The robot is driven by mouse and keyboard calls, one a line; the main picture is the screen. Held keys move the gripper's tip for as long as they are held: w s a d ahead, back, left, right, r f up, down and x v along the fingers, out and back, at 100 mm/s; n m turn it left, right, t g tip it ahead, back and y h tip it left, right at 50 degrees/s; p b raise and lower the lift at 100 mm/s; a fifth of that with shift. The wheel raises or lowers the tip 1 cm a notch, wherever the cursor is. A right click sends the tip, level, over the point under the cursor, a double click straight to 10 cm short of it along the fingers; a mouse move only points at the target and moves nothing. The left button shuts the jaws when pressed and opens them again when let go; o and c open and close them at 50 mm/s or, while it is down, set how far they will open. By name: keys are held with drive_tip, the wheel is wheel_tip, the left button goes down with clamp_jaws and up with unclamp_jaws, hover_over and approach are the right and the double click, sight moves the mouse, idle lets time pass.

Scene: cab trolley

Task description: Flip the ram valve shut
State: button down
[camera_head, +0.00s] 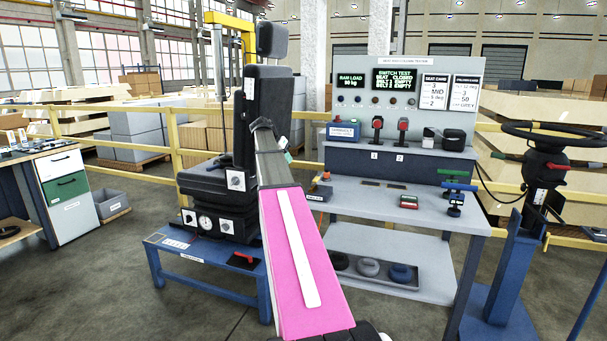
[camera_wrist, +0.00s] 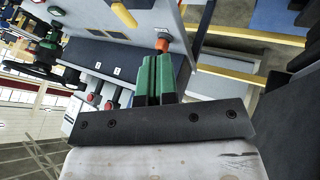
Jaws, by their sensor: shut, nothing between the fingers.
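No label that I can read names the ram valve. A small orange-capped fitting (camera_head: 326,175) stands at the left end of the grey bench; an orange knob also shows just beyond my fingertips in the wrist view (camera_wrist: 162,42). A red handle on a black base (camera_head: 243,258) lies on the blue stand below the seat. I cannot tell which of these is the valve. My gripper (camera_head: 288,156), mostly hidden behind my pink arm, is in front of the seat's right side. Its green fingers (camera_wrist: 160,76) are shut and empty in the wrist view, apart from the knob.
The black seat (camera_head: 258,115) stands on a blue stand (camera_head: 208,262), left of my arm. The grey bench (camera_head: 440,213) holds several fixtures below a panel with two lit displays (camera_head: 398,79). A steering wheel column (camera_head: 545,175) stands at right. Open floor lies at lower left.

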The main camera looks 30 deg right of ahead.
sight(315, 181)
drive_tip(key=shift+s+d+f, duration=0.7)
drive_tip(key=shift+d+f, duration=0.6)
drive_tip(key=shift+d, duration=0.1)
drive_tip(key=shift+s+d+f, duration=0.7)
drive_tip(key=shift+d+f, duration=0.65)
drive_tip(key=shift+d, duration=0.1)
drive_tip(key=shift+s+d+f, duration=0.7)
drive_tip(key=shift+d+f, duration=0.6)
drive_tip(key=shift+d, duration=0.1)
drive_tip(key=shift+w+d, duration=0.1)
